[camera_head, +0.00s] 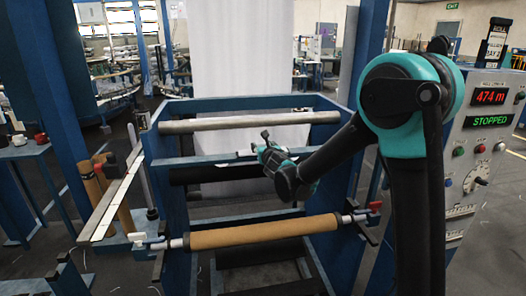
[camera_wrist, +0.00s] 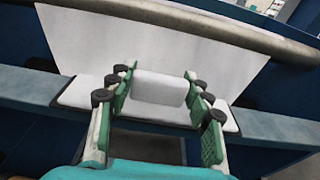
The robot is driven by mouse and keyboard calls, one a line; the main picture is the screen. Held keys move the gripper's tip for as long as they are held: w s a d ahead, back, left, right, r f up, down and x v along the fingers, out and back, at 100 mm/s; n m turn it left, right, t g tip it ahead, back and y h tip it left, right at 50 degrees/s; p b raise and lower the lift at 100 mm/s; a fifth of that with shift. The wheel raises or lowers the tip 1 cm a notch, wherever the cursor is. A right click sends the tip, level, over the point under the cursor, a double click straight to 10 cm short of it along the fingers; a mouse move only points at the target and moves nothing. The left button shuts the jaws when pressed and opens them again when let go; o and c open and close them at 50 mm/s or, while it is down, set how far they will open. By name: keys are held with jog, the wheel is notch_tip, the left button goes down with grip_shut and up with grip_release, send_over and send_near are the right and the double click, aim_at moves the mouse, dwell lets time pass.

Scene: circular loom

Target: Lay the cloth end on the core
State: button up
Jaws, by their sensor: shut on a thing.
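The white cloth (camera_head: 240,55) hangs from above in the head view and passes behind the steel roller; its lower part shows beneath that roller. In the wrist view the cloth (camera_wrist: 130,45) spreads beyond my fingers. My gripper (camera_head: 262,146) is in front of the cloth, below the steel roller. In the wrist view my gripper (camera_wrist: 160,80) is shut on the white cloth end (camera_wrist: 158,92), which lies between its two green fingers. The brown core (camera_head: 262,232) lies across the front of the frame, below and nearer than my gripper, with no cloth on it.
The steel roller (camera_head: 250,122) spans the blue frame (camera_head: 172,170) above my gripper. A dark roller (camera_head: 215,174) lies behind the core. A red-handled clamp (camera_head: 374,206) is at the core's right end. The control panel (camera_head: 485,140) at right reads STOPPED.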

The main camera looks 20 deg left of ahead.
jog(key=shift+r, duration=0.7)
jog(key=shift+r, duration=1.05)
jog(key=shift+s, duration=0.15)
